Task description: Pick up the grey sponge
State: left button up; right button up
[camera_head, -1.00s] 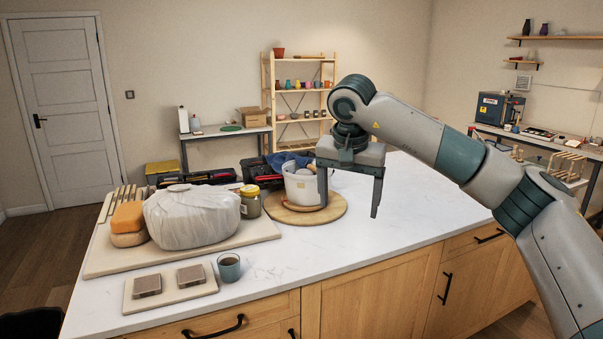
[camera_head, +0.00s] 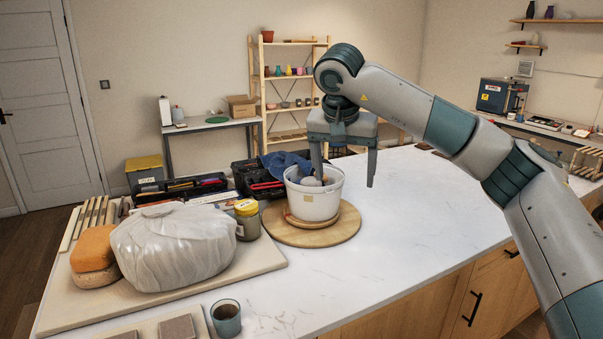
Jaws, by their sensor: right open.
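A white bucket (camera_head: 314,203) stands on a round wooden board (camera_head: 348,222) in the middle of the counter. Rounded grey shapes show inside its mouth; one may be the grey sponge (camera_head: 311,182), but I cannot tell for sure. My right gripper (camera_head: 343,180) is open and empty, pointing down. One finger is over the bucket's mouth, close to the grey shapes; the other hangs outside, to the right of the rim. Whether a finger touches anything is unclear. An orange sponge-like block (camera_head: 93,247) lies at the left. My left gripper is out of view.
A bagged lump (camera_head: 172,246) and a yellow-lidded jar (camera_head: 247,219) sit on a large board (camera_head: 262,262). A dark cup (camera_head: 226,318) stands in front. A black toolbox (camera_head: 243,172) and blue cloth (camera_head: 287,162) are behind the bucket. The counter's right side is clear.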

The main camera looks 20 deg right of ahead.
aim_at(308, 181)
jog(key=i, duration=0.9)
